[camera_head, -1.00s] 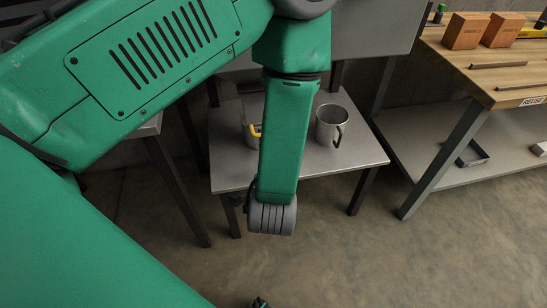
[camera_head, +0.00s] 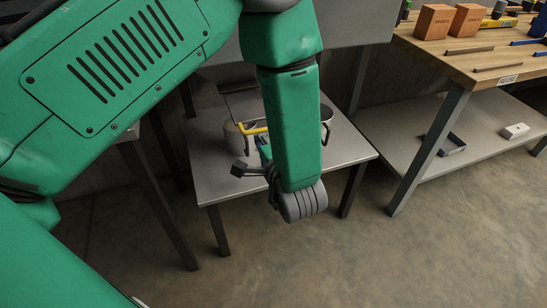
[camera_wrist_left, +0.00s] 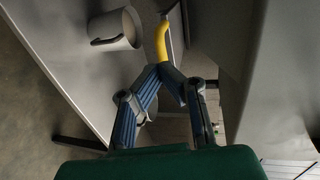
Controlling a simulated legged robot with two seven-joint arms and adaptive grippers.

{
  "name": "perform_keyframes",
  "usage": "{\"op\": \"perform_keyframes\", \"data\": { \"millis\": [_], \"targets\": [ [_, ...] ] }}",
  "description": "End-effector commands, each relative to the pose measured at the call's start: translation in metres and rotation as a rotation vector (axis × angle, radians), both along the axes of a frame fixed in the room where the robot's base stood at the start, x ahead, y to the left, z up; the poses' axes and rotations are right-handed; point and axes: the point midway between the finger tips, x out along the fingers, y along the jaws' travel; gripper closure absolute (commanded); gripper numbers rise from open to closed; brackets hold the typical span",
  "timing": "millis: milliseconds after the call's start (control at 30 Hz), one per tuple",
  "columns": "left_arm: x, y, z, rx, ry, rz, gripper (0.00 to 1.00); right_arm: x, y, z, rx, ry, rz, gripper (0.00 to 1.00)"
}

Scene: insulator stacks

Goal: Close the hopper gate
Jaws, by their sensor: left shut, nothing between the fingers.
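The hopper (camera_head: 330,25) is a grey box above a metal table, partly hidden by my left arm. Its gate (camera_head: 244,106) is a grey plate under it with a yellow handle (camera_head: 257,130). My left gripper (camera_head: 243,169) is mostly hidden by my own forearm in the head view. In the left wrist view my left gripper (camera_wrist_left: 160,72) is shut and empty, its fingertips right at the end of the yellow handle (camera_wrist_left: 162,43). I cannot tell if they touch. My right gripper is not in view.
A metal mug (camera_head: 234,139) stands on the small table (camera_head: 345,150) under the hopper. Another mug (camera_head: 326,113) is mostly behind my arm. A wooden workbench (camera_head: 440,60) with orange-brown blocks (camera_head: 435,22) is at the right. The floor in front is clear.

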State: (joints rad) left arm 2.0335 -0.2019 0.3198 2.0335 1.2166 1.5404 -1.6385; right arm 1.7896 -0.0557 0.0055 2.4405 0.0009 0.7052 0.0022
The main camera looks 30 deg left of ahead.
Motion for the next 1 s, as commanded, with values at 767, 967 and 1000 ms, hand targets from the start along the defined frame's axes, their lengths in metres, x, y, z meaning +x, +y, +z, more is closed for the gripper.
{"op": "perform_keyframes", "data": {
  "millis": [767, 967, 1000],
  "targets": [
    [0.028, 0.031, -0.007, 0.0, -0.002, 0.0, 1.0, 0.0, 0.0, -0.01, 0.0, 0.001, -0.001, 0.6],
    [0.056, 0.063, -0.004, 0.002, -0.002, 0.002, 1.0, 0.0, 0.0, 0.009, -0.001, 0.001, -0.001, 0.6],
    [0.062, 0.069, -0.005, 0.002, -0.003, 0.0, 1.0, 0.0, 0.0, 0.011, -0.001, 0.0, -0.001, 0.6]
  ]
}}
